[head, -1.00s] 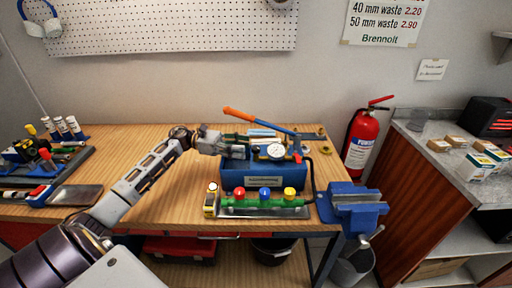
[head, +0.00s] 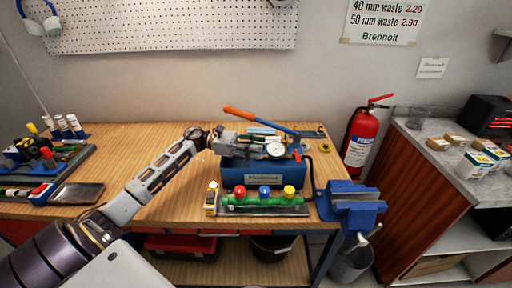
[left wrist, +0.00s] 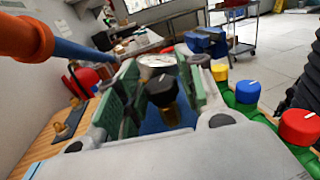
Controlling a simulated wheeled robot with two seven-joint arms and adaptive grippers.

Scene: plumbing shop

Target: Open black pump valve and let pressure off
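The blue test pump (head: 245,180) stands on the bench with a round white gauge (head: 276,149) and an orange-tipped blue lever (head: 262,122). In the left wrist view, the black valve knob (left wrist: 162,88) sits upright on a brass stem. My left gripper (head: 256,149) is low over the pump's top, left of the gauge. In the left wrist view, my left gripper (left wrist: 155,82) is open, its green-padded fingers on either side of the knob with gaps visible. In the head view the knob is hard to make out among the fingers. My right gripper is not in view.
In front of the pump is a green manifold (head: 251,201) with red, blue and yellow knobs. A yellow device (head: 211,200) stands left of it, a blue vise (head: 352,203) to the right. The lever passes close to my gripper.

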